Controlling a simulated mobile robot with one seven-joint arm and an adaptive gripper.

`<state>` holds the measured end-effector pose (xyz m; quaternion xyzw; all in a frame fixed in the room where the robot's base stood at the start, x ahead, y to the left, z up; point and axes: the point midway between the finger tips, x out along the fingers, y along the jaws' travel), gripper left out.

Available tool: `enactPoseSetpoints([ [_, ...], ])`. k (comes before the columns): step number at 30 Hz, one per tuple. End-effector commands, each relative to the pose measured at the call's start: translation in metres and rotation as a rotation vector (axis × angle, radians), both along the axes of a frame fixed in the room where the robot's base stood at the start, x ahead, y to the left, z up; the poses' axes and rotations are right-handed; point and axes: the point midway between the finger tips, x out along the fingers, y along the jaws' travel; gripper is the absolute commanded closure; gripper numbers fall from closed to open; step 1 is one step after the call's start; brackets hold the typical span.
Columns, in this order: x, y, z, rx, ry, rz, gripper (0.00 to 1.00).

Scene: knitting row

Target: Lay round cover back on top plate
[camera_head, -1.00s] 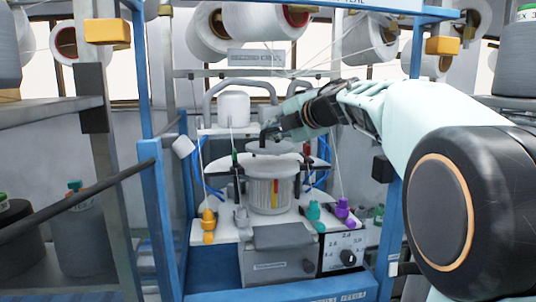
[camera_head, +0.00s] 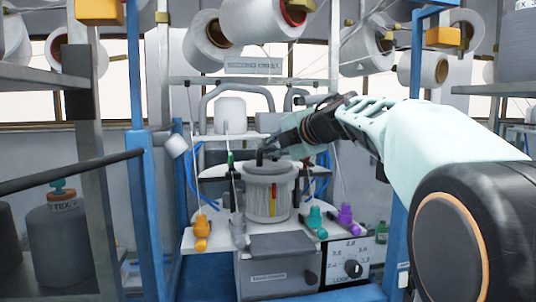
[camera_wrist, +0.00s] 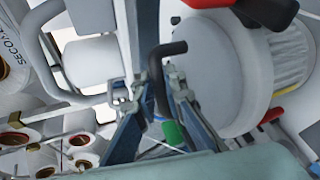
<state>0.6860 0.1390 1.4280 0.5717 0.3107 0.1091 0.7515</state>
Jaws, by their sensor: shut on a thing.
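The round cover (camera_head: 268,169) is a pale grey disc with a black bent handle (camera_wrist: 174,48). My gripper (camera_head: 276,151) is shut on this handle, between its two fingers (camera_wrist: 158,88) in the wrist view. In the head view the cover is level over the ribbed white cylinder (camera_head: 268,200) of the knitting machine. It is at or just above the cylinder's top; I cannot tell whether it touches. In the wrist view the cover's pale face (camera_wrist: 222,85) fills the middle right.
Orange (camera_head: 201,232), teal (camera_head: 315,222) and purple (camera_head: 346,216) pegs stand on the machine's lower deck. A dial box (camera_head: 348,262) is at lower right. Blue posts (camera_head: 145,210) flank the machine. Yarn cones hang above, and a dark bar (camera_head: 75,172) juts in from the left.

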Motion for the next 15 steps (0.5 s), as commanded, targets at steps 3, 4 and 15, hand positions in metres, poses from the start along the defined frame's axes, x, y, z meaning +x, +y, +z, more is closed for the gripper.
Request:
enactPoseSetpoints([
  [3,0.0,0.0,0.0014,0.001,-0.002,-0.001,1.0],
  [4,-0.0001,0.0,0.0007,0.001,-0.002,-0.001,1.0],
  [15,0.0002,0.0001,-0.0018,0.001,0.001,0.0,0.73],
])
